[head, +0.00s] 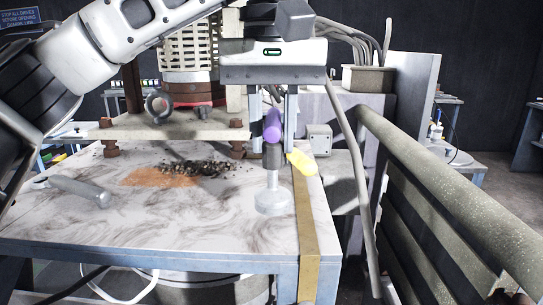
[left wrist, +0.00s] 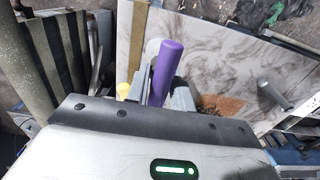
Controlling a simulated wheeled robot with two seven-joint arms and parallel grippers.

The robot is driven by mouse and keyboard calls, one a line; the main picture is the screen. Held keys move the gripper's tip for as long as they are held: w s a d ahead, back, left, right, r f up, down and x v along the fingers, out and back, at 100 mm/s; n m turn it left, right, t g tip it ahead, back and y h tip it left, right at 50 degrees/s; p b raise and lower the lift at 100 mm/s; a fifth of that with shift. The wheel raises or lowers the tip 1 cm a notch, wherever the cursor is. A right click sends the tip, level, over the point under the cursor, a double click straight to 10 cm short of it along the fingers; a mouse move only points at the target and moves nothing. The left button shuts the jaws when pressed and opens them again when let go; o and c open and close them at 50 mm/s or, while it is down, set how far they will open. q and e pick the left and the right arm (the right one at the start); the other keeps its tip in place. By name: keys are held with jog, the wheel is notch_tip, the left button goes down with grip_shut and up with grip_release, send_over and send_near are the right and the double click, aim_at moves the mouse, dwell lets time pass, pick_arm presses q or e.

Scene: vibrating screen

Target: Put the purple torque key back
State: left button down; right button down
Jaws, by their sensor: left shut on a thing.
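My left gripper (head: 272,140) points down over the right part of the marble-patterned table and is shut on the purple torque key (head: 272,127). In the left wrist view the purple handle (left wrist: 166,72) sticks out between the fingers (left wrist: 163,92). In the head view the key's rounded purple end shows just above a dark collar on a pale post with a round base (head: 272,202). I cannot tell whether the key touches the collar or is above it. My right gripper is in neither view.
A grey metal tool (head: 80,190) lies at the table's left. Dark grit (head: 190,168) and brown powder lie mid-table. A thick railing (head: 440,185) and hanging cable are at the right.

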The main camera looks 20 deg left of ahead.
aim_at(272, 154)
pick_arm(q)
notch_tip(272, 154, down, 3)
jog(key=shift+a+f, duration=0.15)
jog(key=c, duration=1.2)
grip_release()
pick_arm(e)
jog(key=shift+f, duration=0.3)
pick_arm(q)
notch_tip(272, 154, up, 10)
jog(key=shift+f+p, duration=0.1)
jog(key=shift+p, duration=0.9)
jog(key=shift+r, duration=1.15)
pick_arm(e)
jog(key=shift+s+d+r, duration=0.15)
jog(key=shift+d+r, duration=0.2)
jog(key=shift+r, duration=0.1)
